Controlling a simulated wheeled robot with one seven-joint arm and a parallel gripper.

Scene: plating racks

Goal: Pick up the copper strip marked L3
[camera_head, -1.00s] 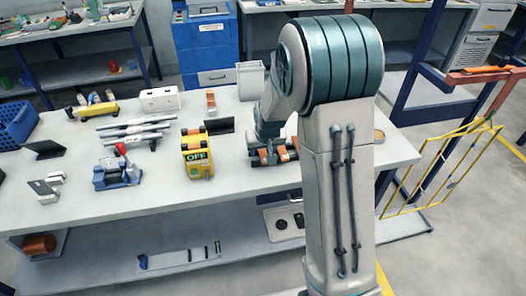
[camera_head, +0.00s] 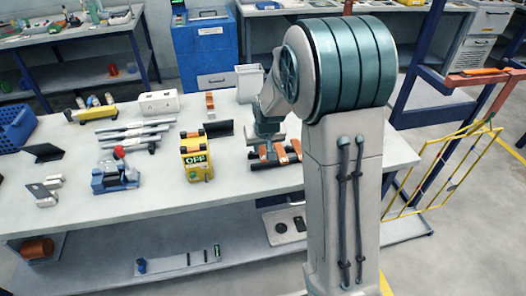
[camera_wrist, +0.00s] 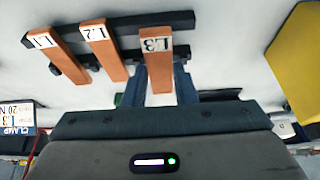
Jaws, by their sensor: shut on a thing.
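The copper strip marked L3 (camera_wrist: 157,65) is in the middle of the wrist view, its marked end toward the top. My gripper (camera_wrist: 166,85) is shut on it, with a finger on either side of the strip. In the head view my gripper (camera_head: 268,150) is over the strips at the right part of the bench, partly hidden by my arm. The strips marked L1 (camera_wrist: 55,54) and L2 (camera_wrist: 103,52) lie to the left across a black holder (camera_wrist: 185,20). I cannot tell whether L3 still touches the holder.
A yellow OFF box (camera_head: 197,160) stands left of my gripper on the white bench (camera_head: 160,200). A dark plate (camera_head: 219,129) stands behind the box. A blue clamp device (camera_head: 115,178) is farther left. The bench front is clear.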

